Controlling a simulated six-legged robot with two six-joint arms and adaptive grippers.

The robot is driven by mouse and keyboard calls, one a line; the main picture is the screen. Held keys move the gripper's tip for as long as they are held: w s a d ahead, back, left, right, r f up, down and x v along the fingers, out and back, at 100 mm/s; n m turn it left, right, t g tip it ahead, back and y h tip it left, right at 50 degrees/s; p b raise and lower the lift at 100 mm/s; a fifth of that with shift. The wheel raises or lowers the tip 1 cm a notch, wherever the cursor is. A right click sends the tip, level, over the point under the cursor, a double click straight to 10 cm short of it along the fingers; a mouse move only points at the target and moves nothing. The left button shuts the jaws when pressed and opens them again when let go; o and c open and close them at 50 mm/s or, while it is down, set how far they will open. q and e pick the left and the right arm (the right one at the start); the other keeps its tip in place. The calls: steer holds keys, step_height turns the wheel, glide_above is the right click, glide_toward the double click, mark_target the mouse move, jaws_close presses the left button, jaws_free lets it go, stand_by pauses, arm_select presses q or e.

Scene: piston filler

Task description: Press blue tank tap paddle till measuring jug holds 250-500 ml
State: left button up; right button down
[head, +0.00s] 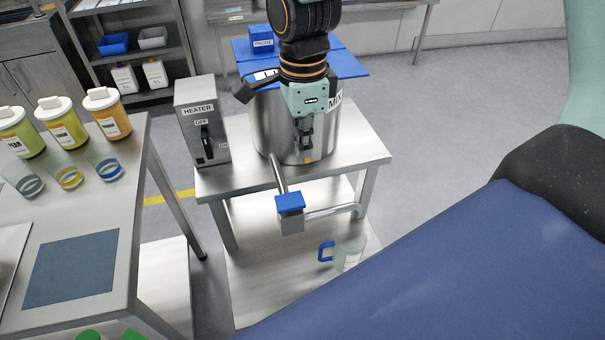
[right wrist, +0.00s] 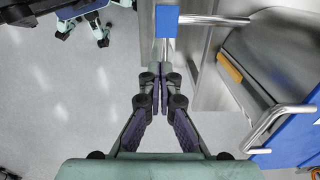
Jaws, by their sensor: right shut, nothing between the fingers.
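The steel tank (head: 265,125) stands on a steel table. Its tap carries a blue paddle (head: 290,202) at the front, which also shows in the right wrist view (right wrist: 167,20) just beyond the fingertips. My right gripper (head: 304,155) is shut and empty, in front of the tank; in the head view it appears above the paddle. In the right wrist view its fingertips (right wrist: 161,72) are together, with a visible gap to the paddle. The clear measuring jug (head: 350,250) with a blue handle is on the lower shelf, below the tap; its level cannot be read. My left gripper is out of view.
A heater box (head: 203,120) stands left of the tank. A bench (head: 115,205) at the left bears several yellow-green and orange jars and cups. A steel pipe (head: 332,210) runs right from the tap. Floor is clear to the right of the tank table.

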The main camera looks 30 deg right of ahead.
mark_target(305, 204)
steer(key=f, duration=0.4)
steer(key=f+b, duration=0.1)
steer(key=f, duration=0.3)
steer(key=f+b, duration=0.1)
steer(key=f, duration=0.4)
steer(key=shift+s+d, duration=0.15)
steer(key=shift+s, duration=0.15)
steer(key=shift+w+f, duration=0.2)
steer(key=shift+f, duration=0.05)
steer(key=shift+s, duration=0.15)
steer(key=shift+f, duration=0.85)
steer(key=shift+s, duration=0.1)
stand_by(5.1)
